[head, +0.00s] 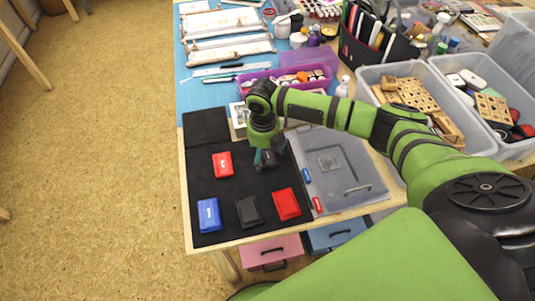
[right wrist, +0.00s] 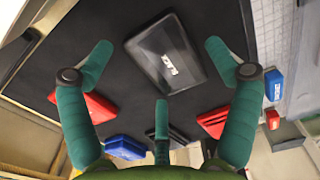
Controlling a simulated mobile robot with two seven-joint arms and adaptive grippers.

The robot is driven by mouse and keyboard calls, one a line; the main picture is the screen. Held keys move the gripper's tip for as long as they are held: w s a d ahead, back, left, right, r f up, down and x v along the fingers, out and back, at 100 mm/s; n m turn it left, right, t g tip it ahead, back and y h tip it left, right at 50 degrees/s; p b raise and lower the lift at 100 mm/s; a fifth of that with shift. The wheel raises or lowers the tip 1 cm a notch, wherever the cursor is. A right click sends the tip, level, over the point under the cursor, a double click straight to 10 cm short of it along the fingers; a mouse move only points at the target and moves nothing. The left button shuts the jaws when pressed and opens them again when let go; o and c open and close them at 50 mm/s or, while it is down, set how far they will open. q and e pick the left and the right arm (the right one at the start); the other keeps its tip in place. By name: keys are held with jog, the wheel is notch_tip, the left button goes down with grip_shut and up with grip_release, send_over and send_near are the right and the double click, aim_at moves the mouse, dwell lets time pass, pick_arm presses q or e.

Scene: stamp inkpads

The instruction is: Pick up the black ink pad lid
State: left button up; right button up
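A black ink pad lid (right wrist: 168,52) with white lettering lies on the black mat in the right wrist view, between and beyond my fingertips. In the head view my right gripper and wrist cover most of the spot where it lies. My right gripper (head: 266,157) points down over the mat; in the right wrist view its three green fingers are spread, with nothing between them. A dark ink pad (head: 248,211) sits at the mat's front, between a blue pad (head: 208,215) and a red pad (head: 286,204). My left gripper is not in view.
Another red pad (head: 222,165) lies left of my right gripper. A clear-lidded grey box (head: 345,185) stands right of the mat. A purple bin (head: 262,76) and grey bins (head: 452,70) stand behind. The mat's left part (head: 203,180) has bare room.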

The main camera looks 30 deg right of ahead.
jog(key=c, duration=0.5)
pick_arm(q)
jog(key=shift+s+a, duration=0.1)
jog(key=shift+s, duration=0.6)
pick_arm(e)
jog(key=shift+c, duration=0.2)
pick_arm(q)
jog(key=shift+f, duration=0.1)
pick_arm(e)
jog(key=shift+r, duration=0.1)
